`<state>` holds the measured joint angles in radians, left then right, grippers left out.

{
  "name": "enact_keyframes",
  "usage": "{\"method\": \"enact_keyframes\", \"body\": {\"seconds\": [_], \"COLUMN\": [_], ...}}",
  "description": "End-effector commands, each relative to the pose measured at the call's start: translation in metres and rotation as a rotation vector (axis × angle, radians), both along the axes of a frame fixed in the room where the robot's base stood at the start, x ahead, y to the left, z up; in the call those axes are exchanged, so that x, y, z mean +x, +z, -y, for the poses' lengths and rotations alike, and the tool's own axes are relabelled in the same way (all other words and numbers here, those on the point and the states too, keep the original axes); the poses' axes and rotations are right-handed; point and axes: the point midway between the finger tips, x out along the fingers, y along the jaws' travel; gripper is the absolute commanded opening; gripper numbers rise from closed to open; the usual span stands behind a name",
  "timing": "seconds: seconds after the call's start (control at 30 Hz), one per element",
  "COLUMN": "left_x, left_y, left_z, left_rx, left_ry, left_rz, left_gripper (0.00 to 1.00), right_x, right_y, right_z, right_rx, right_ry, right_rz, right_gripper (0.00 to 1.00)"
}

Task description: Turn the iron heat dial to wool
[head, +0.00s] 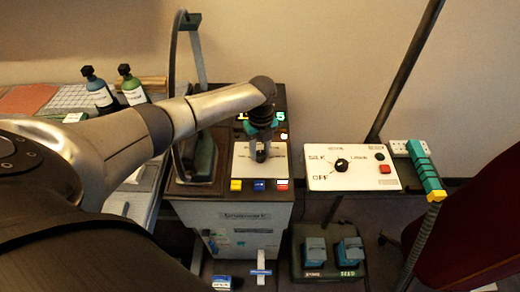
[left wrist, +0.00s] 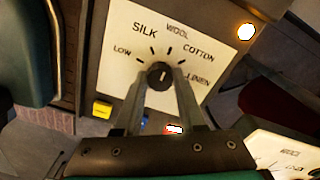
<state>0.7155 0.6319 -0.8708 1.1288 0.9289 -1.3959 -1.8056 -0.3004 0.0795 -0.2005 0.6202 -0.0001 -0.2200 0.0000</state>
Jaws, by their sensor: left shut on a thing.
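The iron heat dial is a small black round knob (left wrist: 160,75) on a white plate (left wrist: 125,30) marked LOW, SILK, WOOL, COTTON and LINEN. In the left wrist view WOOL is at the top of the plate, above the knob. A pale line shows on the knob's face, but which mark it points to is hard to tell. My left gripper (head: 261,154) reaches down over the white plate (head: 243,168) on the cabinet top. Its two fingers are shut on the knob, one at each side. The arm and gripper hide much of the dial in the head view. My right gripper is out of view.
A second white panel (head: 323,178) with a black dial and red button stands to the right. Yellow, blue and red buttons (head: 258,185) line the cabinet's front edge. A dark green iron-like object (head: 203,158) stands left of the plate. Two bottles (head: 97,90) stand farther left.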

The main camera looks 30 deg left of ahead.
Motion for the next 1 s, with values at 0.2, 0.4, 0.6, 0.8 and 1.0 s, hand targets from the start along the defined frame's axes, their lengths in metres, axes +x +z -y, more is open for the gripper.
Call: {"method": "enact_keyframes", "body": {"seconds": [0.2, 0.4, 0.6, 0.8, 1.0], "left_x": [0.0, 0.0, 0.0, 0.0, 0.002], "left_y": [0.0, 0.0, 0.0, 0.006, 0.039], "left_z": [0.001, 0.001, 0.0, 0.0, 0.0], "left_rx": [-0.003, -0.002, -0.001, -0.001, 0.0], "left_ry": [0.0, 0.001, 0.001, 0.001, 0.0], "left_rz": [-0.002, -0.001, -0.001, 0.001, 0.006], "left_gripper": [0.4, 0.63, 0.69, 0.69, 0.69], "right_x": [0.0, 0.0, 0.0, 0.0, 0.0], "right_y": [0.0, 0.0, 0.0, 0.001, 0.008], "right_z": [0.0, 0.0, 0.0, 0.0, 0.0], "right_rx": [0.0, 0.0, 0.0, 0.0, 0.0], "right_ry": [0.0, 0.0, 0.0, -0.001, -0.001], "right_rz": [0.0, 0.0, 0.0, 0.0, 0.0], "right_gripper": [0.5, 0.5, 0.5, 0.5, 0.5]}}
